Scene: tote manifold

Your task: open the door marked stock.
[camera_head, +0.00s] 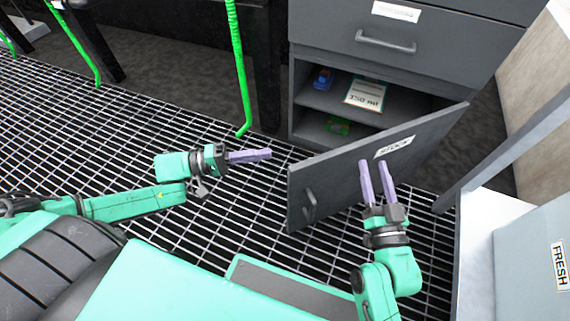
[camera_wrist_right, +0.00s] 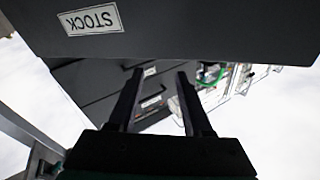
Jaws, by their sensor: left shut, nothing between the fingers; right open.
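The grey door marked STOCK (camera_head: 345,180) stands swung open from the cabinet, with its handle (camera_head: 309,205) near its left end. It also shows across the top of the right wrist view (camera_wrist_right: 200,28). My right gripper (camera_head: 376,163) is open, its two fingers apart in front of the door, below the STOCK label (camera_head: 394,147); I cannot tell whether they touch it. In the right wrist view the fingers (camera_wrist_right: 157,75) have nothing between them. My left gripper (camera_head: 270,153) is shut and empty, to the left of the door's handle end.
A drawer with a handle (camera_head: 385,42) is above. A box marked FRESH (camera_head: 525,245) stands at right. Grating floor (camera_head: 130,125) is clear at left.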

